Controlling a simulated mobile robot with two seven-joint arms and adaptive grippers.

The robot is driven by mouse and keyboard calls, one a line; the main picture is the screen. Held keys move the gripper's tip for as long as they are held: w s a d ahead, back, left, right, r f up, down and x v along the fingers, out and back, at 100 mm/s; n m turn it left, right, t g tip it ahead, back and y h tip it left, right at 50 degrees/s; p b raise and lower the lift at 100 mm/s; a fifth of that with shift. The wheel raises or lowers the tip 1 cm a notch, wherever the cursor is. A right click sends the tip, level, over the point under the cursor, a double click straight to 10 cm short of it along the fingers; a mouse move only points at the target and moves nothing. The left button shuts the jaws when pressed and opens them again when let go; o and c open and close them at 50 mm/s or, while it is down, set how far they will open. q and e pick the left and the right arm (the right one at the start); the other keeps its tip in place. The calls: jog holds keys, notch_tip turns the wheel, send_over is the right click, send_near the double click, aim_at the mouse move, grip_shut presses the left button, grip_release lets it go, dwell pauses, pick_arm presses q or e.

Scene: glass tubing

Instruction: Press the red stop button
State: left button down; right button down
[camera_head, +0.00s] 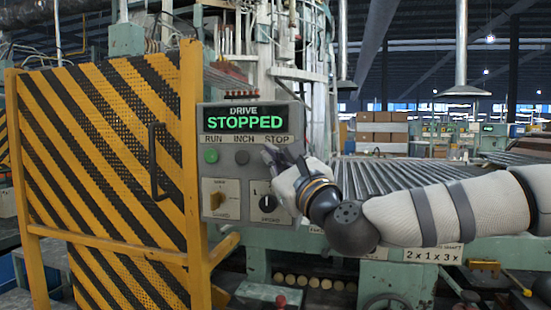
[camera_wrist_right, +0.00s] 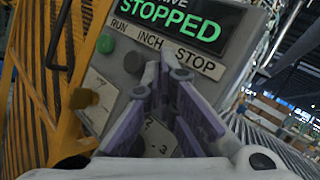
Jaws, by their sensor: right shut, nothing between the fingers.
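The control panel (camera_head: 246,160) has a lit display (camera_head: 244,122) reading "DRIVE STOPPED"; the display also shows in the right wrist view (camera_wrist_right: 180,15). Below it are a green button (camera_head: 212,156) under RUN and a dark button (camera_head: 242,157) under INCH. The STOP label (camera_wrist_right: 195,60) is readable, but the red stop button under it is hidden behind my right gripper (camera_head: 269,153). The right gripper is shut and empty, its purple fingertips (camera_wrist_right: 170,73) at the panel just below the STOP label. Whether they touch the button I cannot tell. My left gripper is not in view.
A yellow-black striped mesh guard (camera_head: 105,150) with a dark handle stands left of the panel. A yellow selector (camera_head: 215,199) and a black rotary knob (camera_head: 268,203) sit lower on the panel. A roller conveyor (camera_head: 400,176) runs behind my right arm.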

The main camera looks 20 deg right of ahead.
jog(key=shift+s+a, duration=0.1)
